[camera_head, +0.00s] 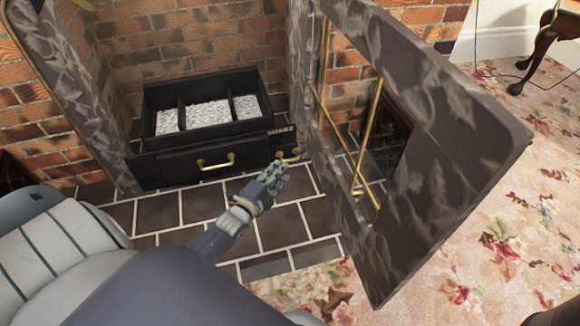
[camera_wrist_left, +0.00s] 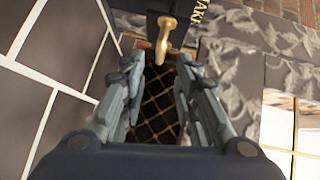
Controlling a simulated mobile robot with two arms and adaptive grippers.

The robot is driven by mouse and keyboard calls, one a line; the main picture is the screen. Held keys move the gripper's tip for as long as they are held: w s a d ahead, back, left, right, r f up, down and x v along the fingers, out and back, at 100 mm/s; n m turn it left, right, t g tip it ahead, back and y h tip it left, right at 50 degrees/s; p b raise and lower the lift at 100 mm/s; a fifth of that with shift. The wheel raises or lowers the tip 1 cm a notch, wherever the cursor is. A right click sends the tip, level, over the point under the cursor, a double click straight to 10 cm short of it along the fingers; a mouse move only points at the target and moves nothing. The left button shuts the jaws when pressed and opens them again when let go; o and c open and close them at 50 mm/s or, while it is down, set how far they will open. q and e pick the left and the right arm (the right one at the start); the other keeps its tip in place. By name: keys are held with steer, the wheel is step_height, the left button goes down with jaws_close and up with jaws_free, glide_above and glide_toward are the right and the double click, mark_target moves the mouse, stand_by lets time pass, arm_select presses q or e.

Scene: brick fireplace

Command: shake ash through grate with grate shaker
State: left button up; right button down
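The black grate (camera_head: 206,128) sits in the brick fireplace and holds pale grey ash in several compartments. The grate shaker is a brass knob (camera_head: 289,155) at the right end of the grate's black front, below gold "SHAKE" lettering (camera_head: 281,131). My left gripper (camera_head: 274,177) is just in front of the knob and slightly to its left. In the left wrist view the fingers (camera_wrist_left: 162,66) are open, with the brass knob (camera_wrist_left: 166,34) just beyond the gap between their tips. The fingers do not grip it. My right gripper does not show.
A black ash drawer with a brass handle (camera_head: 216,162) is left of the knob. A large marble-patterned door or panel (camera_head: 440,150) with brass trim stands close on the right. Dark tiles (camera_head: 285,228) cover the hearth; floral carpet (camera_head: 495,200) lies beyond.

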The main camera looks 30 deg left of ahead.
mark_target(290, 161)
arm_select(q)
steer(key=w+b, duration=0.1)
steer(key=w, duration=0.1)
steer(key=w+b, duration=0.1)
steer(key=w, duration=0.1)
steer(key=w+f+b, duration=0.1)
steer(key=w, duration=0.1)
steer(key=shift+w+a, duration=0.25)
steer(key=shift+w, duration=0.05)
jaws_close()
